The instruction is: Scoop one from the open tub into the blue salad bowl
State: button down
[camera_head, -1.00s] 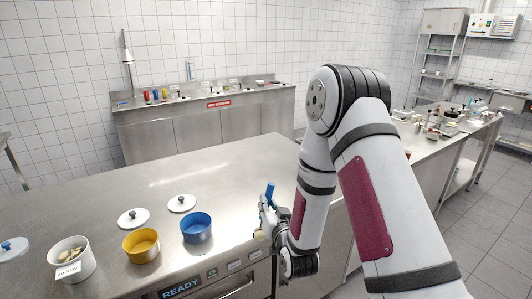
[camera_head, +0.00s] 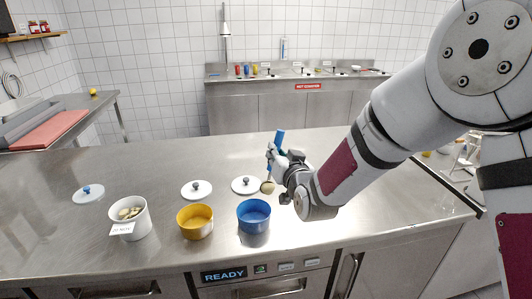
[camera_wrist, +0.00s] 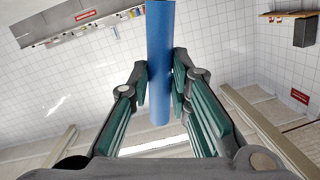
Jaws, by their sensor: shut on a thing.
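The open tub (camera_head: 139,228) is white with a label on its front and holds several pale pieces (camera_head: 130,213). The blue salad bowl (camera_head: 254,224) stands to the right, its visible inside empty. My gripper (camera_head: 276,158) is shut on the blue handle (camera_head: 280,137) of a scoop and holds it roughly upright, behind and right of the blue bowl. The scoop's pale round end (camera_head: 267,187) hangs below; I cannot tell whether it carries anything. In the wrist view the blue handle (camera_wrist: 160,65) is between the fingers.
A yellow bowl (camera_head: 195,230) stands between tub and blue bowl. Loose white lids lie behind them: one with a blue knob (camera_head: 88,197), two with dark knobs (camera_head: 196,194) (camera_head: 245,190). The steel counter's middle is clear. A side table (camera_head: 85,125) is at far left.

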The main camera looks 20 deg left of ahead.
aim_at(265, 193)
jog(key=shift+n+y, duration=0.3)
jog(key=a+f+b, duration=0.1)
jog(key=f, duration=0.1)
jog(key=s+a+f+b, duration=0.1)
jog(key=f, duration=0.2)
jog(key=a+f+b, duration=0.1)
jog(key=f, duration=0.1)
jog(key=shift+s+a+f+b, duration=0.25)
jog(key=shift+a+f+b, duration=0.05)
jog(key=shift+b, duration=0.1)
jog(key=shift+f+b, duration=0.7)
jog(key=shift+f, duration=0.6)
jog(key=shift+s+f+b, duration=0.1)
jog(key=shift+f+b, duration=0.65)
jog(key=shift+f, duration=0.45)
dwell(1.1)
jog(key=shift+r, duration=0.1)
jog(key=shift+r+p, duration=2.4)
jog(key=shift+r, duration=3.35)
